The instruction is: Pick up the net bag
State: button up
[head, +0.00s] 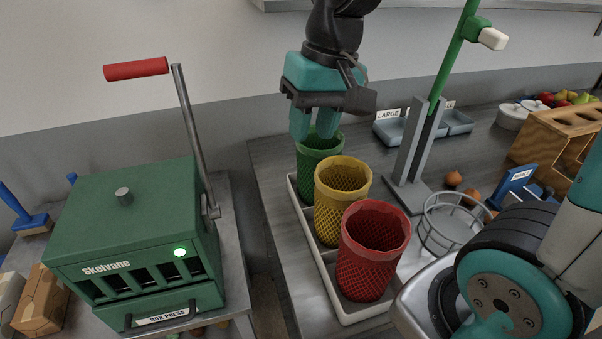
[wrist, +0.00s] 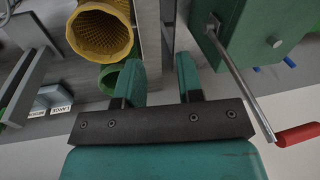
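Three net bags stand upright in a row in a pale tray (head: 345,312): a green one (head: 322,148) at the back, a yellow one (head: 341,203) in the middle and a red one (head: 373,251) in front. My gripper (head: 313,133) points down at the green bag's rim in the head view. Its two teal fingers are apart, and the wrist view shows nothing held between them (wrist: 160,72). In that view the green bag (wrist: 109,77) is partly hidden behind the left finger, with the yellow bag (wrist: 100,32) above it. Whether a finger touches the green bag is unclear.
A green box press (head: 130,230) with a red-handled lever (head: 137,69) stands left. A grey post (head: 408,150) with a green arm, a wire ring basket (head: 450,225) and a wooden crate (head: 560,135) are right. Labelled grey trays (head: 395,131) lie behind.

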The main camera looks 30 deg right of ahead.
jog(key=w+d+m+h, duration=0.2)
jog(key=w+d+m, duration=0.8)
jog(key=d, duration=0.4)
jog(key=shift+m+g, duration=0.3)
jog(key=shift+m, duration=0.1)
jog(key=shift+s+a+f+p, duration=0.1)
jog(key=shift+f+p, duration=1.2)
jog(key=shift+f, duration=2.85)
jog(key=shift+a+f+p, duration=0.1)
jog(key=shift+f+p, duration=1.15)
jog(key=shift+f, duration=2.9)
grip_shut()
